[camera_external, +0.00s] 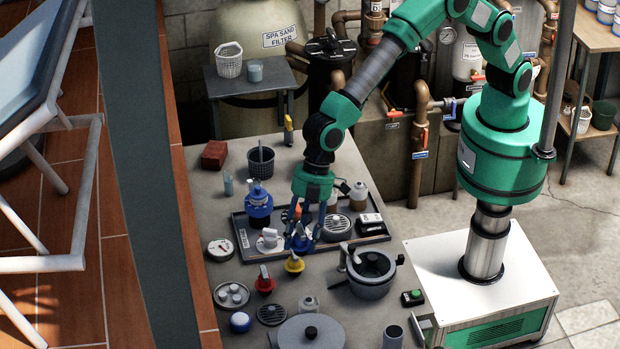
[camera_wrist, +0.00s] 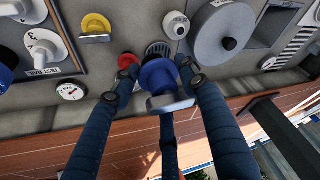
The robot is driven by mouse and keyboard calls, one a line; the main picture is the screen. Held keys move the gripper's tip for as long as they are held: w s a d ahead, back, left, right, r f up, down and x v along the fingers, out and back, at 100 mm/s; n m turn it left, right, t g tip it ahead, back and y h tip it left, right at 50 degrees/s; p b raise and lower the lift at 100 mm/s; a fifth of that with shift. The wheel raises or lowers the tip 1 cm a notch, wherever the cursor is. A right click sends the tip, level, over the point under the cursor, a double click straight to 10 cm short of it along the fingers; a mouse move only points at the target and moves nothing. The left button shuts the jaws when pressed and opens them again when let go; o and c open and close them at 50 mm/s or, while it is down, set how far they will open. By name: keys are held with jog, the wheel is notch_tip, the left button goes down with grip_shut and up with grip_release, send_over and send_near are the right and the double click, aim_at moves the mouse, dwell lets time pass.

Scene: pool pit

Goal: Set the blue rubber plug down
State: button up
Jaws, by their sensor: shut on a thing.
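My gripper (camera_external: 302,241) has blue fingers and points down over the front edge of the black tray (camera_external: 240,236). In the wrist view my gripper (camera_wrist: 155,90) is shut on the blue rubber plug (camera_wrist: 158,75), which has a round blue flange and a grey handle part. The plug appears to be held above the table; its height is hard to tell. In the external view the plug is hard to make out between the blue fingers. A yellow plug (camera_external: 293,265) and a red plug (camera_external: 264,283) stand on the table in front of the tray.
A grey pot (camera_external: 371,276) stands right. Small bare gaps of table show between them.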

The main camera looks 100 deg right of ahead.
aim_at(299, 230)
notch_tip(299, 230, up, 6)
jog(key=shift+f, duration=0.2)
jog(key=w+d, duration=0.1)
jog(key=d, duration=0.4)
jog(key=w+d+b, duration=0.1)
jog(key=w+d, duration=0.1)
jog(key=d, duration=0.4)
jog(key=w+d+f, duration=0.1)
jog(key=w+d, duration=0.1)
jog(key=d, duration=0.3)
jog(key=shift+w+d+b, duration=0.2)
jog(key=shift+b, duration=0.2)
jog(key=shift+c, duration=0.2)
jog(key=s+d+b, duration=0.3)
jog(key=d, duration=2.4)
jog(key=s+d+b, duration=0.2)
jog(key=d+b, duration=0.1)
jog(key=d, duration=2.4)
notch_tip(299, 230, down, 11)
jog(key=shift+a+r+p, duration=0.15)
jog(key=shift+a+p, duration=0.1)
jog(key=shift+p, duration=0.05)
jog(key=shift+f+b, duration=0.45)
jog(key=shift+f, duration=2.65)
